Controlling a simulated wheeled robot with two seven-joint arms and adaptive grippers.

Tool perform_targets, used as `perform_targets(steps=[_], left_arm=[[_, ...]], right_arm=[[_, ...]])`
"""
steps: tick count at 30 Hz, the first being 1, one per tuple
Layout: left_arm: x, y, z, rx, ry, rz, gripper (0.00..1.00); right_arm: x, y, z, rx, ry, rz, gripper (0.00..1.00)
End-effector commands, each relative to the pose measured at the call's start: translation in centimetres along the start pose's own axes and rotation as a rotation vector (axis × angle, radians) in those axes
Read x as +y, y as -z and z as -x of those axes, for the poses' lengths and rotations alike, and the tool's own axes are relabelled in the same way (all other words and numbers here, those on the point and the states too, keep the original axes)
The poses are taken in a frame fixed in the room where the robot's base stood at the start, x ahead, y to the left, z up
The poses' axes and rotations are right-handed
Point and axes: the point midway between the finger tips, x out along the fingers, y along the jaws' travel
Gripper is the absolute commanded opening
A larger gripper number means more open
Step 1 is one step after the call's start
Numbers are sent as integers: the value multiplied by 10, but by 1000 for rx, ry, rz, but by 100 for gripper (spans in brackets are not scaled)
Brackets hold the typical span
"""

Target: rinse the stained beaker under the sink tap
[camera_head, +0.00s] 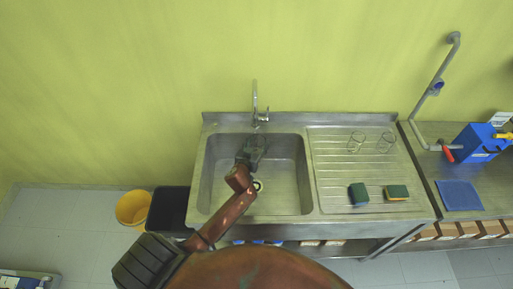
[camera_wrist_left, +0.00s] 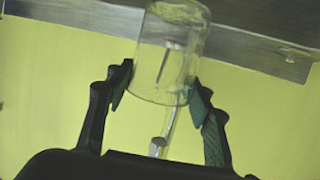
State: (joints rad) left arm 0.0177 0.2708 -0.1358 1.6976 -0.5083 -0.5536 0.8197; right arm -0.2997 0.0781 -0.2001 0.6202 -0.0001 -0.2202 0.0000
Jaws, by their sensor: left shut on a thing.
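My left gripper (camera_head: 254,146) reaches over the back of the steel sink basin (camera_head: 290,192), just in front of the tap (camera_head: 255,105). In the left wrist view the left gripper (camera_wrist_left: 161,92) is shut on a clear glass beaker (camera_wrist_left: 187,62), one finger on each side. The beaker is hard to make out in the head view, where the gripper covers it. The tap shows behind and through the beaker in the left wrist view (camera_wrist_left: 160,145). My right gripper is not in view.
Two clear glasses (camera_head: 357,142) (camera_head: 386,142) stand on the ribbed drainboard (camera_head: 330,180) right of the basin. Two sponges (camera_head: 358,194) (camera_head: 397,192) lie in front of them. A blue box (camera_head: 475,143) and blue mat (camera_head: 459,195) are farther right. A yellow bucket (camera_head: 132,208) stands left on the floor.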

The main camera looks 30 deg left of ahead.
Motion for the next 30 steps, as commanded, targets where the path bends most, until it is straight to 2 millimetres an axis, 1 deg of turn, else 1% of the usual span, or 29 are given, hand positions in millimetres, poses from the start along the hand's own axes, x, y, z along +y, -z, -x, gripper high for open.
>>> perform_targets(steps=[10,30], left_arm=[[-1,0,3,1,0,1,23],[29,-11,39,0,-1,2,23]], right_arm=[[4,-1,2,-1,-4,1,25],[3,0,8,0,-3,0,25]])
